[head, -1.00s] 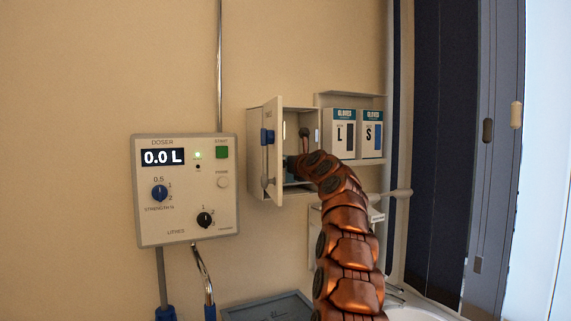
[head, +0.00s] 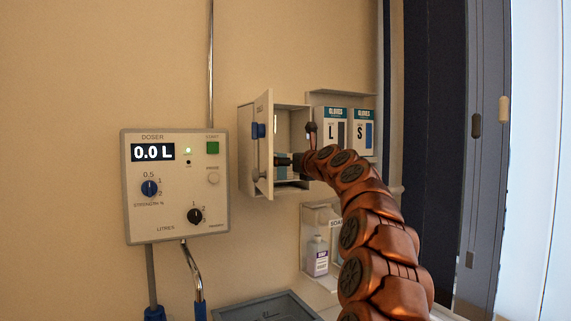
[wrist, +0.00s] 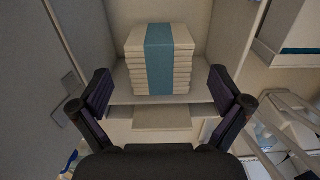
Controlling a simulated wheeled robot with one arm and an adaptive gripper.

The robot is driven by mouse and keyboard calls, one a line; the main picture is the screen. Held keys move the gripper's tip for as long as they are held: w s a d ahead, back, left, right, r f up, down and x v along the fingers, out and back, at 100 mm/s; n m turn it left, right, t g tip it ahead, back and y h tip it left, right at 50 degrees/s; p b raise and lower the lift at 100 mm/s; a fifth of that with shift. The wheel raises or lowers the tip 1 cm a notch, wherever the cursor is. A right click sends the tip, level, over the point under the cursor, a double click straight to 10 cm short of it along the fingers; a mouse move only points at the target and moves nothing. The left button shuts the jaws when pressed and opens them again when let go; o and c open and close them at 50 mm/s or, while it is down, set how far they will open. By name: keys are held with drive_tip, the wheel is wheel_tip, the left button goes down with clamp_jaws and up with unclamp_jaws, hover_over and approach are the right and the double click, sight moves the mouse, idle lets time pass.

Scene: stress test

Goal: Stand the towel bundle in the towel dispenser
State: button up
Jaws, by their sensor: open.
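The towel bundle (wrist: 159,60) is a stack of white folded towels with a blue band. In the wrist view it stands upright inside the open wall cabinet that appears to be the towel dispenser (head: 293,123), on its floor (wrist: 118,93). A bit of its blue band shows in the head view (head: 281,173). My gripper (wrist: 161,97) is open, its two dark fingers spread to either side in front of the bundle, with none of the bundle visibly gripped. In the head view my gripper is at the cabinet's mouth, partly hidden by its door (head: 264,144).
The cabinet door stands open at the left. Glove boxes (head: 363,132) sit in a holder just right of the cabinet. A doser panel (head: 175,187) is on the wall at left. A soap bottle (head: 317,257) stands in a niche below. A grey tray (head: 266,309) lies underneath.

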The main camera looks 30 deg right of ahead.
drive_tip(key=shift+s+a+b, duration=0.2)
drive_tip(key=shift+s+b, duration=0.15)
drive_tip(key=shift+s, duration=1.5)
